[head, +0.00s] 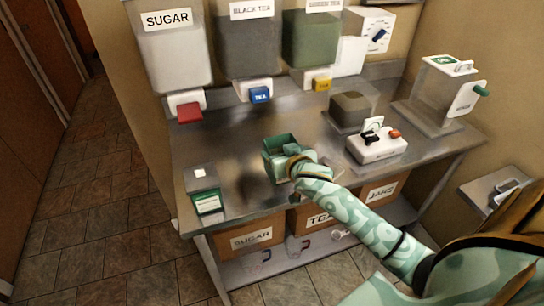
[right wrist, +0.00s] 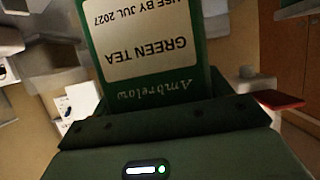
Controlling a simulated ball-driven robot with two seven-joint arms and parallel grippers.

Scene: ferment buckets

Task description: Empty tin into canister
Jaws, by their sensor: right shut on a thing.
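A green tin (head: 277,148) is in my right gripper (head: 291,153) above the middle of the steel counter. In the right wrist view the tin (right wrist: 150,50) fills the upper middle; its cream label reads "GREEN TEA" and "USE BY JUL 2027", upside down in the picture. My right gripper is shut on it. The tin's contents cannot be made out. Wall canisters hang behind: a white one marked SUGAR (head: 172,50), a grey one marked BLACK TEA (head: 243,42), and a dark green one (head: 310,42) whose label seems to read GREEN TEA. My left gripper is out of view.
A small container with a green label (head: 207,192) stands at the counter's left front. A grey box (head: 350,109), a white switch box (head: 376,147) and a tall grey machine (head: 440,95) stand to the right. Labelled boxes (head: 250,237) sit on the shelf below.

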